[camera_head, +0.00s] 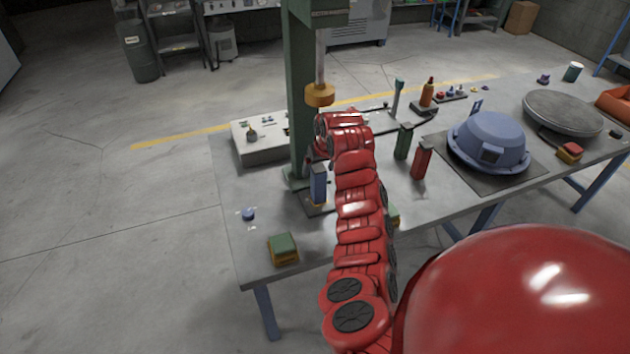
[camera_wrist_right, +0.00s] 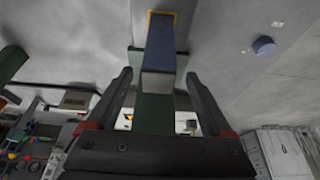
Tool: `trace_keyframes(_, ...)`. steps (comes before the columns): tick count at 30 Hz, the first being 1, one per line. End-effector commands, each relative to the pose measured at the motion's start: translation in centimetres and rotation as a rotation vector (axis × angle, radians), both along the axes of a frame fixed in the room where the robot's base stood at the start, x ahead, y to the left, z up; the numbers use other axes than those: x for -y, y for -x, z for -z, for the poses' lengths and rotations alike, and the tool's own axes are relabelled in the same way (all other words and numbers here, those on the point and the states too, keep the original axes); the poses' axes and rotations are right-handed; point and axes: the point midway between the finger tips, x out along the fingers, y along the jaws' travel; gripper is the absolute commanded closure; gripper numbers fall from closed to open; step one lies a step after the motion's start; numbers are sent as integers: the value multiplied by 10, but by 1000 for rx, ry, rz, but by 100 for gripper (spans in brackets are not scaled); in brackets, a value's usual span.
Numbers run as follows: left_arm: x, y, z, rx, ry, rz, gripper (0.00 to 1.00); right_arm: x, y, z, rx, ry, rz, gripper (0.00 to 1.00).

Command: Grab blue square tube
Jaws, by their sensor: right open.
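The blue square tube (camera_head: 318,184) stands upright on a small dark base plate (camera_head: 316,206) in front of the green press column. In the right wrist view the tube (camera_wrist_right: 160,45) lies centrally between the two dark fingers of my right gripper (camera_wrist_right: 163,75). The fingers are spread apart, with space visible on both sides of the tube. I cannot tell how deep the tube is between them. In the head view my red right arm reaches over the table and mostly hides this gripper beside the tube. My left gripper is not in view.
Green (camera_head: 403,141) and red (camera_head: 421,160) tubes stand to the right. A green-yellow block (camera_head: 284,249) and a small blue knob (camera_head: 248,214) are at left front.

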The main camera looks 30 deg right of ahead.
Motion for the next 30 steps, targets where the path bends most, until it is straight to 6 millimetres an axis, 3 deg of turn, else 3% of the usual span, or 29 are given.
trace_keyframes(15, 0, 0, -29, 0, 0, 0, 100, 6, -17, 51, 0, -1, 3, 15)
trace_keyframes(27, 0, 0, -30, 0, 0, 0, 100, 6, -20, 61, -1, 3, -1, 15)
trace_keyframes(30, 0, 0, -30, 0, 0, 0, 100, 6, -20, 60, 0, 3, -1, 33)
